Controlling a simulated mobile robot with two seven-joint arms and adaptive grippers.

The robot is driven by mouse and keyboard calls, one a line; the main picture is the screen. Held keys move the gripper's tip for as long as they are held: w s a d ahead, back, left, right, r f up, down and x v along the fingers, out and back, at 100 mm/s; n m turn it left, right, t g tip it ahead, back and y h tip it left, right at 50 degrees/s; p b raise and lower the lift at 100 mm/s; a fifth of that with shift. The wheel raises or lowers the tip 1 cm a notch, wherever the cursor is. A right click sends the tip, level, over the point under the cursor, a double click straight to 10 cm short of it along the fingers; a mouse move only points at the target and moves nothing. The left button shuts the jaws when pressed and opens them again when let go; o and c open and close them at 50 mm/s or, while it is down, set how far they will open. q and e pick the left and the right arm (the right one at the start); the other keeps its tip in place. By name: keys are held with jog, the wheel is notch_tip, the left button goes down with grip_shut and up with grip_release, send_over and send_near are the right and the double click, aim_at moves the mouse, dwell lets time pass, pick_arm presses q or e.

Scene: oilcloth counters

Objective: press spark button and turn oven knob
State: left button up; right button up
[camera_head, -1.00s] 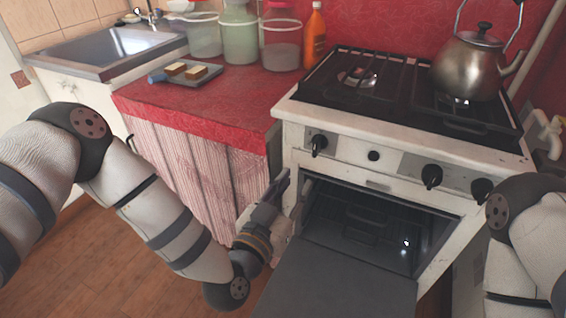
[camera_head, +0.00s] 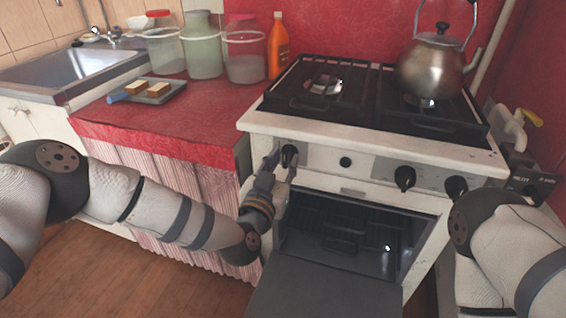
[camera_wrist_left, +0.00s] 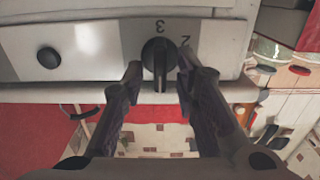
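The stove's spark button (camera_head: 345,161) is a small black round button on the white front panel; it also shows in the left wrist view (camera_wrist_left: 48,57). The leftmost black knob (camera_head: 289,154) sits left of it. In the left wrist view this knob (camera_wrist_left: 158,56) has the numerals 3 and 2 beside it. My left gripper (camera_head: 279,162) is at this knob, with its open fingers (camera_wrist_left: 160,72) on either side. I cannot tell whether they touch it. Two more knobs (camera_head: 405,177) (camera_head: 456,187) are farther right. My right gripper is not in view.
The oven door (camera_head: 325,292) hangs open below the panel. A kettle (camera_head: 432,68) stands on the stove top. The red counter (camera_head: 195,112) at left carries jars, an orange bottle (camera_head: 278,47) and a tray (camera_head: 160,97). A yellow-handled pipe fitting (camera_head: 520,125) is at right.

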pick_arm(q)
grip_shut()
